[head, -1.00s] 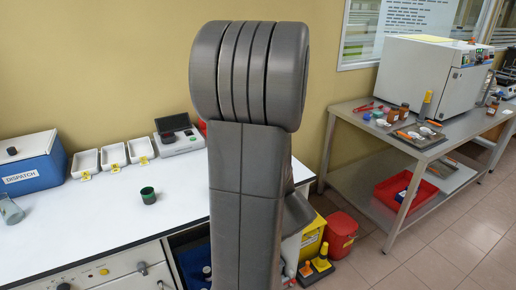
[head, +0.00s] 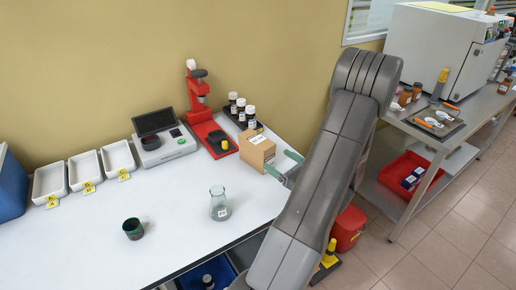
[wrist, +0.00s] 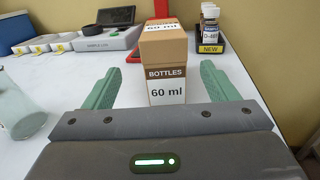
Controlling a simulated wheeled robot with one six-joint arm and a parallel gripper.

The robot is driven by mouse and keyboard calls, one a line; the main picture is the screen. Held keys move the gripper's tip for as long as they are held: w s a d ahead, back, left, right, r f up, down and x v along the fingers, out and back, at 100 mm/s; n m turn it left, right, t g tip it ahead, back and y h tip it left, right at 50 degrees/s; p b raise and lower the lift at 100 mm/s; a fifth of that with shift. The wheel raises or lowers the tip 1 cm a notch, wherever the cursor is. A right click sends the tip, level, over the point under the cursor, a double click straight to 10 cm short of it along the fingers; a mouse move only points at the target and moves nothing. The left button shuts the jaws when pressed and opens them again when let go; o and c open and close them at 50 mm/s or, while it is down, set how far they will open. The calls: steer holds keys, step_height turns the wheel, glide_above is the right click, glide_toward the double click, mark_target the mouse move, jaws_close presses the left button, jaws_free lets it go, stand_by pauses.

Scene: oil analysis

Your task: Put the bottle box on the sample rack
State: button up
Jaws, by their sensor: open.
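The bottle box (head: 257,150) is a brown carton with a white label, standing upright on the white bench. In the wrist view the box (wrist: 166,90) reads "BOTTLES 60 ml". My gripper (head: 282,163) is open beside it on the right. In the wrist view the green fingers of my gripper (wrist: 157,72) are spread either side of the box, with gaps to it on both sides. Nothing is held. I cannot tell for sure which thing is the sample rack. A black holder (wrist: 209,48) marked "NEW" carries several dark, white-capped bottles (head: 242,108) behind the box.
A red stand (head: 205,130) and a grey device (head: 165,150) are behind and left of the box. White trays (head: 85,170) line the back left. Bench between them is clear.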

mark_target(269, 154)
steer(key=x, duration=0.5)
steer(key=shift+p, duration=0.4)
steer(key=shift+w+d+p+x, duration=0.1)
steer(key=shift+p+x, duration=0.45)
steer(key=shift+x, duration=0.8)
steer(key=shift+w+d+p+x, duration=0.15)
steer(key=shift+p+x, duration=0.4)
steer(key=shift+x, duration=0.8)
steer(key=shift+c, duration=0.4)
steer(key=shift+s, duration=0.1)
steer(key=c, duration=1.1)
steer(key=shift+r, duration=0.1)
steer(key=shift+c, duration=0.4)
steer(key=shift+r, duration=0.1)
